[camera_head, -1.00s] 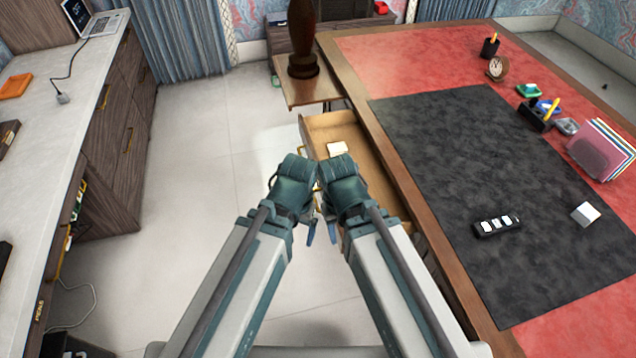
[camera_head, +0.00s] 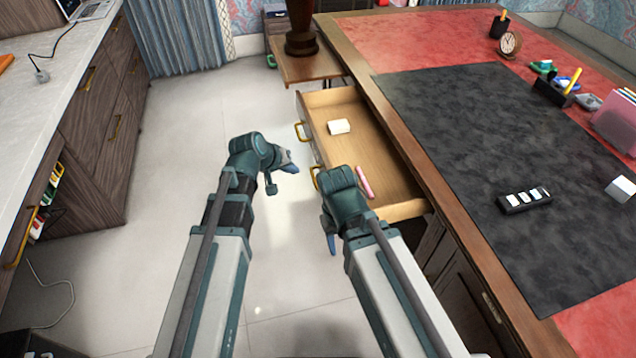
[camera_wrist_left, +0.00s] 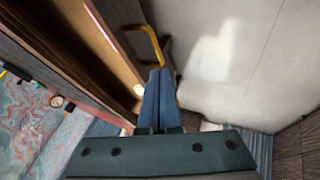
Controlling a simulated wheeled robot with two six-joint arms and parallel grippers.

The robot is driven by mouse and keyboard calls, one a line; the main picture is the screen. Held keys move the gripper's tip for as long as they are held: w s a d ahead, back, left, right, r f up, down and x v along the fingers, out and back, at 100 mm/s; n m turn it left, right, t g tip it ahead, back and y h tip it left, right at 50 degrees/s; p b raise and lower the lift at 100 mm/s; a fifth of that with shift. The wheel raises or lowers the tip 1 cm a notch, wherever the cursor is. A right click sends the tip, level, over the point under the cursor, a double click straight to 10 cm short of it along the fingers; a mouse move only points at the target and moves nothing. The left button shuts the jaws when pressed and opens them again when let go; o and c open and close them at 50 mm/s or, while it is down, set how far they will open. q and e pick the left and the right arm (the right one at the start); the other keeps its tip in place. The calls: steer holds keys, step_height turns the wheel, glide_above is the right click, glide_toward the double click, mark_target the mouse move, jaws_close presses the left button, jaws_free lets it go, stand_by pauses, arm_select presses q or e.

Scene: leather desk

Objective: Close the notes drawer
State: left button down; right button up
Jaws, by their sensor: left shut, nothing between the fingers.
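The notes drawer (camera_head: 400,209) is pulled out from the left side of the desk. It has a pale wooden inside and brass handles (camera_head: 302,131) on its front. A white note block (camera_head: 339,126) and a pink item (camera_head: 364,182) lie in it. My left gripper (camera_head: 291,162) is shut and empty, left of the drawer front and apart from it. In the left wrist view its blue fingers (camera_wrist_left: 158,100) point toward a yellow handle (camera_wrist_left: 150,45) on the drawer. My right gripper (camera_head: 331,240) hangs at the drawer's near front corner, its fingers partly hidden by its wrist.
The desk (camera_head: 440,190) has a dark mat with a black holder (camera_head: 523,199) on it. A small side table (camera_head: 290,67) with a dark brown object stands beyond the drawer. Grey cabinets (camera_head: 90,130) line the left. The pale floor between is clear.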

arm_select(q)
steer(key=shift+w, duration=0.15)
arm_select(e)
steer(key=shift+f, duration=0.1)
arm_select(q)
steer(key=b, duration=0.8)
glide_toward(312, 173)
steer(key=d+f, duration=0.1)
steer(key=w+d+f, duration=0.1)
steer(key=f, duration=0.1)
steer(key=d+f, duration=0.1)
steer(key=shift+w+d+f, duration=0.35)
steer(key=shift+d, duration=0.05)
steer(key=shift+w+d, duration=0.15)
steer(key=shift+d, duration=0.75)
arm_select(e)
step_height(312, 173, down, 8)
